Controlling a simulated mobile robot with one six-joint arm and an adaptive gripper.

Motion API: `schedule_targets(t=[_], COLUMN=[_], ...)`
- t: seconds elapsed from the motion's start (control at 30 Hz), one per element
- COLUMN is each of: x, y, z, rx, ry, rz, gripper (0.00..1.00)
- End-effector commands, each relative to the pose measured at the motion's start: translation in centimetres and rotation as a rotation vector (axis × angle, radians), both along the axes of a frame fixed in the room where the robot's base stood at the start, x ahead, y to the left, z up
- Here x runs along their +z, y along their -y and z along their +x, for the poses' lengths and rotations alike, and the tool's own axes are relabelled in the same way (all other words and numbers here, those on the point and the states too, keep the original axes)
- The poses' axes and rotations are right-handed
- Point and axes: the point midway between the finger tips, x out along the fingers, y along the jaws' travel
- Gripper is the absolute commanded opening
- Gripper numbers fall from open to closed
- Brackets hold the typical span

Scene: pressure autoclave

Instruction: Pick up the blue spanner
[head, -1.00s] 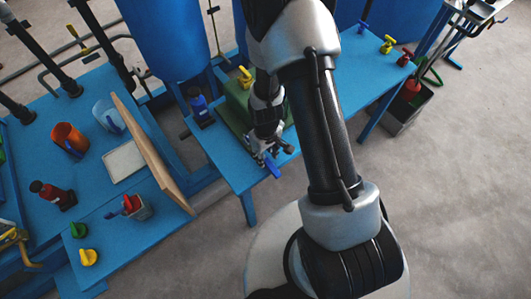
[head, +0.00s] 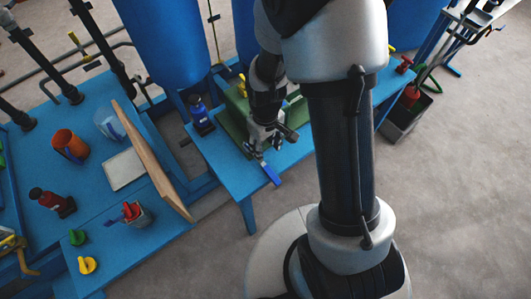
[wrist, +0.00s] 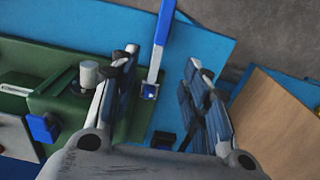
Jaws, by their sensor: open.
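The blue spanner (head: 270,172) lies near the front edge of the small blue table, its blue handle pointing toward the edge. In the wrist view its blue handle (wrist: 164,22) is at the top, and its silver shaft runs down between the fingers. My gripper (wrist: 162,56) is open, with one finger on each side of the shaft in the picture; no contact shows. In the head view my gripper (head: 263,142) is just behind the spanner and partly hides its far end. The exact height between them cannot be told.
A green box (head: 234,118) stands on the blue table (head: 222,160) beside my gripper. A blue bottle (head: 200,118) is to its left.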

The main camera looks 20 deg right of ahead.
Motion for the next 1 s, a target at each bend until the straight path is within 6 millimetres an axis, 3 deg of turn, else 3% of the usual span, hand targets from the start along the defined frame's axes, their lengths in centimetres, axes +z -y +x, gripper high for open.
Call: schedule_targets(t=[0.2,0.6,1.0], x=[1.7,2.0,4.7], y=[0.0,-0.1,-1.0], z=[0.0,0.0,0.5], rx=[0.000,0.000,0.003], ry=[0.000,-0.003,-0.005], rz=[0.000,0.002,0.029], gripper=[0.43,0.43,0.43])
